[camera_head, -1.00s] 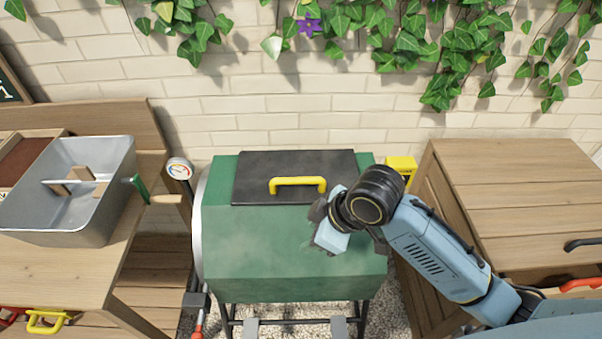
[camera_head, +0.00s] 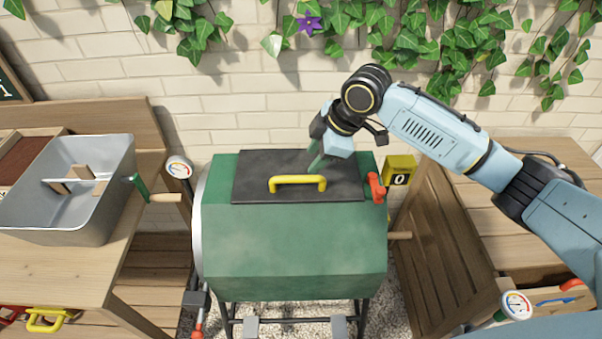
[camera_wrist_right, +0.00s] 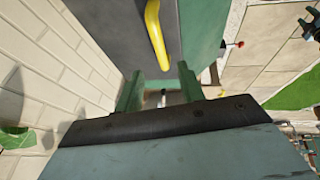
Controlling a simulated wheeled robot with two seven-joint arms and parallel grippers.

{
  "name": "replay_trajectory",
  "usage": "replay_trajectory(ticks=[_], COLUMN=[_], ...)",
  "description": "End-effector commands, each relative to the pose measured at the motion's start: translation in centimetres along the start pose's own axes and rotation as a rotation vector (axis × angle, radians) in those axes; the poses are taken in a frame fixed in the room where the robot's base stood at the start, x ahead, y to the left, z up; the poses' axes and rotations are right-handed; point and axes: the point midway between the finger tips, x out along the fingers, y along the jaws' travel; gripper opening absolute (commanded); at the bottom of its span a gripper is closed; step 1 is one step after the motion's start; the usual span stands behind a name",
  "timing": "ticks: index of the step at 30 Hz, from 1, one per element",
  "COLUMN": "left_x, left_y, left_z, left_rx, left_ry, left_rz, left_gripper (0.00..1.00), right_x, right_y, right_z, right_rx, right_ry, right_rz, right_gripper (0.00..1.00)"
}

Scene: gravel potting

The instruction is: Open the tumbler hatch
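The tumbler (camera_head: 290,250) is a green faceted drum on a dark stand in the middle of the head view. Its hatch (camera_head: 250,175) is a black panel lying flat and shut on top. A yellow bar handle (camera_head: 297,183) sits near the hatch's front edge; it also shows in the right wrist view (camera_wrist_right: 155,35). A red latch-like part (camera_head: 376,187) is at the hatch's right end. My right gripper (camera_head: 317,162) points down over the right rear part of the hatch, behind the handle. In the wrist view its green fingers (camera_wrist_right: 160,92) are apart, with nothing held. My left gripper is out of view.
A yellow counter (camera_head: 399,171) reading 0 stands right of the tumbler, beside a wooden cabinet (camera_head: 530,190). A metal tub (camera_head: 70,215) sits on the left bench, with a dial gauge (camera_head: 179,168) nearby. A brick wall (camera_head: 250,120) with hanging ivy rises close behind.

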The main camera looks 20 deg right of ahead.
Motion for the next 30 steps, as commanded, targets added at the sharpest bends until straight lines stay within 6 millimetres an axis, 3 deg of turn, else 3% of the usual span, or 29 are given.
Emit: replay_trajectory(ticks=[6, 12, 25, 30], left_x=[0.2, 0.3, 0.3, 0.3], left_y=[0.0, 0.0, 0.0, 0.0], left_z=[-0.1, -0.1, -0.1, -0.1], left_rx=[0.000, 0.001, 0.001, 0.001], left_ry=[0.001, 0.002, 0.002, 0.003], left_rz=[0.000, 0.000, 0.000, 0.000], left_gripper=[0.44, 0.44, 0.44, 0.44], right_x=[4.8, 7.4, 8.4, 8.3], right_y=[-0.1, 0.0, 0.0, 0.0], right_z=[0.0, 0.0, 0.0, 0.0], right_rx=[0.002, 0.001, -0.001, 0.000], right_ry=[0.001, 0.001, 0.000, 0.000], right_rz=[-0.002, 0.000, 0.001, 0.001], right_gripper=[0.39, 0.39, 0.39, 0.16])
